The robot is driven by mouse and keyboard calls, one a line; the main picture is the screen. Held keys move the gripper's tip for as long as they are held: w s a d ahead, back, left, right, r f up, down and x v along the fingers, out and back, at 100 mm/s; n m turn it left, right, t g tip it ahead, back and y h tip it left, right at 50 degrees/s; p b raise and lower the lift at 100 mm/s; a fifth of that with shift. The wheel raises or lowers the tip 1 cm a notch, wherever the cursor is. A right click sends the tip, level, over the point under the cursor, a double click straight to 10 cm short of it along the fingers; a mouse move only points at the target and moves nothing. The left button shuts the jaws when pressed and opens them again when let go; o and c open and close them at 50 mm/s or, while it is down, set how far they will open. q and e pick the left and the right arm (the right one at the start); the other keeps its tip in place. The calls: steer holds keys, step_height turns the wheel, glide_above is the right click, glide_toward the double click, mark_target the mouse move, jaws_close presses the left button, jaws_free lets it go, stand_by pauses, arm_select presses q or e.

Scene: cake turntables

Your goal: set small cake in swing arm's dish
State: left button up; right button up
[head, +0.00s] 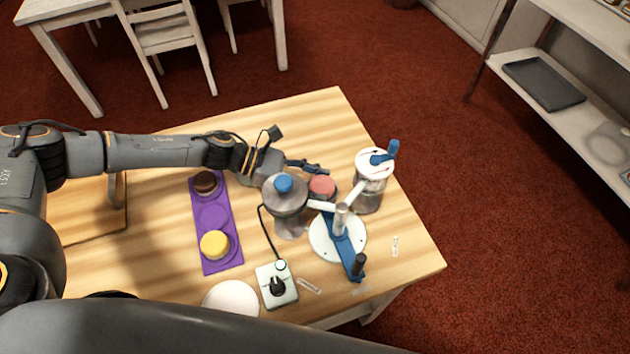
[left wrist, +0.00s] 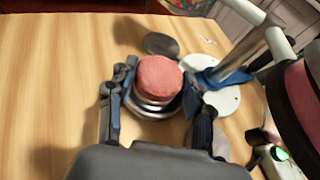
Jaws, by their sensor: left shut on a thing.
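The small pink cake (head: 322,186) is at the swing arm's dish, on the far side of the turntable device. In the left wrist view the pink cake (left wrist: 158,78) sits upright between my fingers, above or in a grey round dish (left wrist: 152,108); whether it touches the dish bottom is hidden. My left gripper (head: 318,172) reaches in from the left and is shut on the cake, one finger on each side. The white swing arm (head: 322,205) runs from a post on the white turntable (head: 320,240). My right gripper is out of view.
A purple mat (head: 226,252) holds a brown cake (head: 205,182) and a yellow cake (head: 215,244), with its middle spot empty. A blue-knobbed grey dome (head: 284,195) stands close left of the dish. A blue-handled canister (head: 370,185) stands right. A control box (head: 276,285) is in front.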

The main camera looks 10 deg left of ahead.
arm_select(q)
steer(key=o, duration=0.8)
steer(key=shift+r+p, duration=0.15)
steer(key=shift+p, duration=0.15)
steer(key=b+v, duration=0.2)
steer(key=v, duration=1)
steer(key=shift+r, duration=0.1)
